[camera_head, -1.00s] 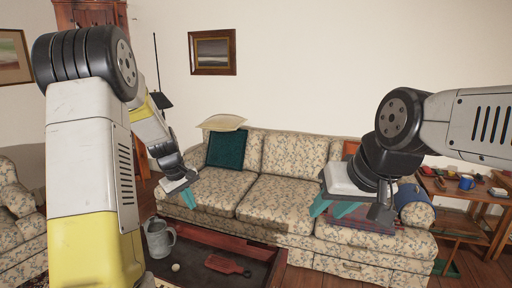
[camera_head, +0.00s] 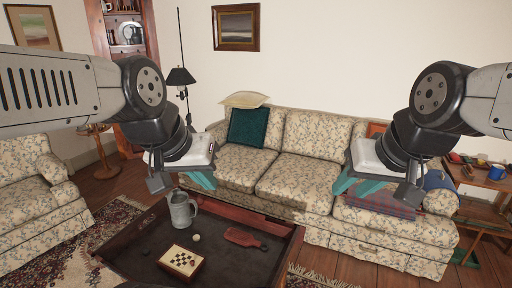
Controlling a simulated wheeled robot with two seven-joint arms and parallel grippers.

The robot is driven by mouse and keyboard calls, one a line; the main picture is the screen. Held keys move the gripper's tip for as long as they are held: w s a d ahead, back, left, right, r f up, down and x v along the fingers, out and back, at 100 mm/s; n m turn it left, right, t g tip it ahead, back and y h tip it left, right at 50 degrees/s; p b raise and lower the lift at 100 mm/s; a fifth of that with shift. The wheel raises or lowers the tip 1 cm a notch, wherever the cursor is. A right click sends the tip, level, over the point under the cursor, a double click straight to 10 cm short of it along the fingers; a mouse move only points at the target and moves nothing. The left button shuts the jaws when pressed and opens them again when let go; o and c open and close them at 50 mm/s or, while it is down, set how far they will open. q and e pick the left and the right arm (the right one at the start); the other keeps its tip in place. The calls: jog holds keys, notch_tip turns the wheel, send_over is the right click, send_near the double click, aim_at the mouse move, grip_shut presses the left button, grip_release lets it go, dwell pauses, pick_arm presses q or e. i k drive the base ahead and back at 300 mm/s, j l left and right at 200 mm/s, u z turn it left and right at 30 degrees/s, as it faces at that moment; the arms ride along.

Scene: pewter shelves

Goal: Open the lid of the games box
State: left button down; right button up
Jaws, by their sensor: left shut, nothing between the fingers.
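The games box (camera_head: 181,262) is a small box with a checkered board pattern on its top and light sides. It lies on the dark coffee table (camera_head: 140,249) and its lid looks closed. My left gripper (camera_head: 203,180) is above and behind the box in the picture, clear of it, with its teal fingers shut and empty. My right gripper (camera_head: 352,188) hangs in front of the sofa, far to the right of the box. Its teal fingers show, but their gap is hard to judge.
A grey metal jug (camera_head: 182,211), a small pale ball (camera_head: 196,237) and a red paddle-like board (camera_head: 245,238) are also on the table. The floral sofa (camera_head: 290,185) stands behind it. A side table (camera_head: 488,176) with small objects is at the right.

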aim_at(186, 261)
jog(key=k+j, duration=0.7)
jog(key=j, duration=0.3)
jog(key=k+j, duration=0.1)
jog(key=j, duration=0.25)
jog(key=k+j, duration=0.1)
jog(key=j, duration=0.3)
jog(key=k+j, duration=0.1)
jog(key=j, duration=0.3)
jog(key=i+j, duration=0.15)
jog(key=j, duration=0.15)
jog(key=i+j, duration=0.2)
jog(key=j, duration=0.15)
jog(key=i+j+z, duration=0.1)
jog(key=j, duration=0.2)
jog(key=i+j, duration=0.2)
jog(key=j, duration=0.15)
